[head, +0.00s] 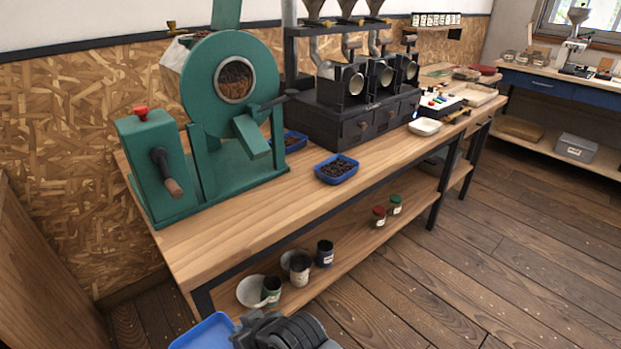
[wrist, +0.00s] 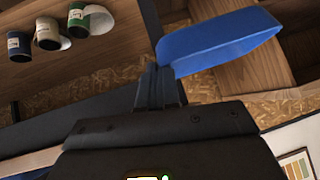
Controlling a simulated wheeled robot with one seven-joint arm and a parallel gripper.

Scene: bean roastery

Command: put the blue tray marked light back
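A blue tray (head: 205,333) is at the bottom edge of the head view, partly cut off, with no beans on the part that shows. It also shows in the wrist view (wrist: 222,42). My gripper (wrist: 158,75) is shut on its near end and holds it in the air in front of the bench. I cannot read any mark on it. A second blue tray (head: 345,177) with dark beans stands on the bench. A third blue tray (head: 301,146) with dark contents sits partly hidden behind the green roaster's chute.
The green roaster (head: 230,125) stands on the wooden bench (head: 225,233) beside a black sample roaster (head: 350,122). A white bowl (head: 425,127) is farther right. Cups and jars stand on the lower shelf (head: 345,263). The bench's front left is bare.

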